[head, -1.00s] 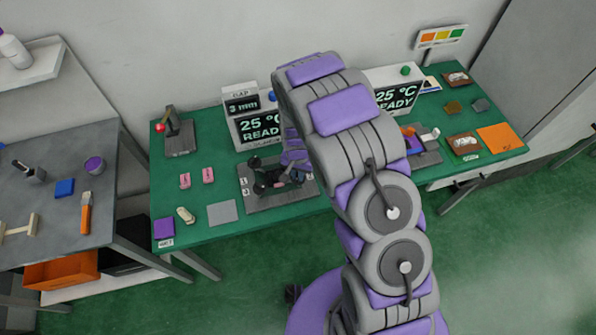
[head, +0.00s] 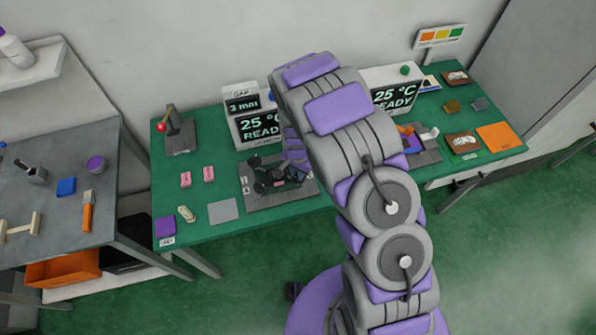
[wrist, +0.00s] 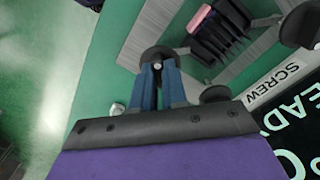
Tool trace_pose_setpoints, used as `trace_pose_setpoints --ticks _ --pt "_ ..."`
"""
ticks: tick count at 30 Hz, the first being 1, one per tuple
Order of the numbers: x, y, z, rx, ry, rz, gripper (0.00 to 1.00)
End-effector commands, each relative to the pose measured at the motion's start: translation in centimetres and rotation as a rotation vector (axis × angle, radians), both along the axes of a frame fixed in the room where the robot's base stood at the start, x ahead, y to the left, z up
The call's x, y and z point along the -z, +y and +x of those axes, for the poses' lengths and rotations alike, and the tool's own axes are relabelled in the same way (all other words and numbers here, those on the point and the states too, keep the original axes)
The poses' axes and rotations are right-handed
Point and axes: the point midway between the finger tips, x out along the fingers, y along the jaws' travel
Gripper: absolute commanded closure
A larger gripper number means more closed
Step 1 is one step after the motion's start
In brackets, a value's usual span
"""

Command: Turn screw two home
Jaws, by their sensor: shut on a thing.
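In the wrist view, my gripper (wrist: 160,70) has its two blue fingers shut on a dark round screw knob (wrist: 166,54) with a pale centre. Other dark knobs show nearby, one just right of the fingers (wrist: 215,94) and one at the upper right (wrist: 299,25). In the head view, the clamp fixture (head: 262,200) is a grey plate bearing dark knobs and a pinkish piece, with small number labels at its left edge. My arm hides part of it. I cannot read which number the held knob has, nor how far it is turned.
A display box reading "25 °C READY" (head: 262,128) stands behind the fixture. Two pink blocks (head: 197,176) and a grey square (head: 223,211) lie left of it on the green table (head: 330,207). A red-tipped lever (head: 170,123) stands at the back left.

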Motion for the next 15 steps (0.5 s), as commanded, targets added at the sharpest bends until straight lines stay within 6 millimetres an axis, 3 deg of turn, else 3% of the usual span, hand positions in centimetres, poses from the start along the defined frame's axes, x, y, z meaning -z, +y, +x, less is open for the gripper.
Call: trace_pose_setpoints --ticks 1,2,9,15 --pt "-0.23 0.14 0.44 0.002 -0.012 0.003 1.0" --pt "-0.24 0.14 0.45 0.002 -0.012 0.003 0.84" --pt "-0.15 0.07 0.19 0.001 -0.007 0.002 0.62" --pt "-0.12 -0.02 0.07 0.0 -0.004 0.001 0.62"
